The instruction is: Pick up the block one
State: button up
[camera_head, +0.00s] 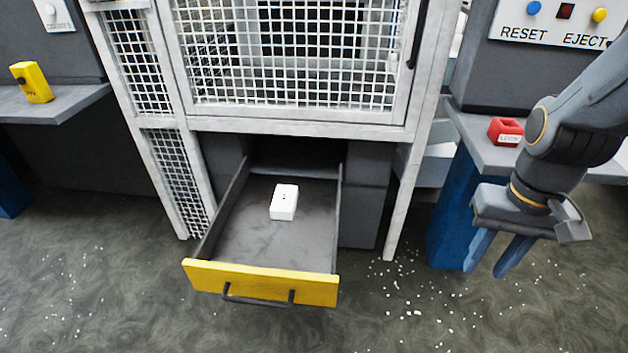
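The drawer (262,283) has a yellow front with a dark handle and is pulled out below the caged machine. My gripper (490,255) is at the right, well apart from the drawer, and its two blue fingers point down. The fingers are spread with nothing between them.
A red lock (505,131) sits on the right grey ledge, close to my arm. A yellow block (32,83) stands on the left shelf. The white mesh cage (290,60) rises above the drawer. Speckled floor is open in front.

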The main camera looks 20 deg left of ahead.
aim_at(285, 199)
jog(key=u, duration=0.35)
jog(key=i, duration=1.4)
jog(key=u, duration=0.55)
